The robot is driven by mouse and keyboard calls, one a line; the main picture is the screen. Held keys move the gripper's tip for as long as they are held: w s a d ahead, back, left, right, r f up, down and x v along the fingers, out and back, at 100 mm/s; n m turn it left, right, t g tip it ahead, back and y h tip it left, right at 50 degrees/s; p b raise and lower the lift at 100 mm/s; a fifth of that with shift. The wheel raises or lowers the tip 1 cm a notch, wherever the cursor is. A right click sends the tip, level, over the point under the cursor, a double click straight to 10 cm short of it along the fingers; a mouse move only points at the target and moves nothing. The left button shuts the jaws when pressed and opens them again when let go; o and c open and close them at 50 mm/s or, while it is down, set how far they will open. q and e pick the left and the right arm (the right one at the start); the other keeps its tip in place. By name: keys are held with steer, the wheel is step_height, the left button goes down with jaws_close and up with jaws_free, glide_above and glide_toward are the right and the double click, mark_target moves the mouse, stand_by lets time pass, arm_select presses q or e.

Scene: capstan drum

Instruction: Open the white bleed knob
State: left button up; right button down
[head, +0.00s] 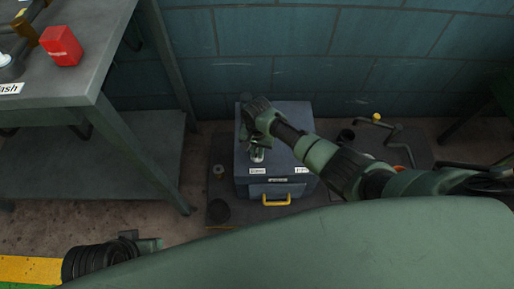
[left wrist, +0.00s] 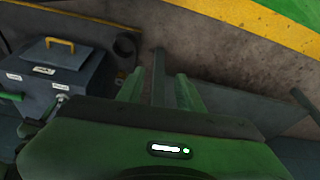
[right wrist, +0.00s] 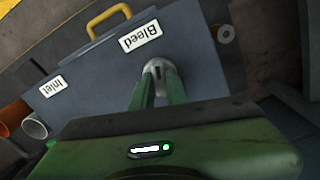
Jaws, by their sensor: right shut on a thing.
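The white bleed knob (right wrist: 158,68) stands on the grey-blue box behind the "Bleed" label (right wrist: 141,36). It looks pale and rounded, with a dark slot. My right gripper (right wrist: 157,80) is shut on it, one green finger at each side. In the head view my right gripper (head: 256,146) reaches down over the box (head: 275,130), and the knob (head: 257,156) shows just below the fingers. The fingers hide part of the knob. My left gripper (left wrist: 158,90) is open and empty, its two fingers apart, away from the box.
The box has a yellow handle (head: 277,201) and an "Inlet" label (right wrist: 51,86). An orange pipe end (right wrist: 14,118) lies beside it. A crank (head: 385,128) stands to the right. A workbench (head: 85,85) with a red block (head: 61,46) is at left.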

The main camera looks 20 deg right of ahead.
steer(key=shift+r+m+p, duration=0.15)
steer(key=shift+m+p, duration=0.75)
steer(key=shift+m, duration=0.1)
steer(key=m+p, duration=0.1)
steer(key=m, duration=0.1)
steer(key=shift+a+m+p, duration=0.1)
steer(key=shift+m+p, duration=0.2)
steer(key=shift+p, duration=0.1)
steer(key=m+p, duration=0.1)
steer(key=m, duration=0.3)
steer(key=m+p, duration=0.1)
steer(key=m, duration=0.2)
arm_select(q)
step_height(320, 180, down, 14)
steer(key=shift+w+d+g, duration=0.25)
steer(key=shift+w+g, duration=0.15)
arm_select(e)
steer(key=shift+f+m, duration=0.2)
steer(key=shift+m, duration=1.2)
steer(key=c, duration=1.4)
jaws_free()
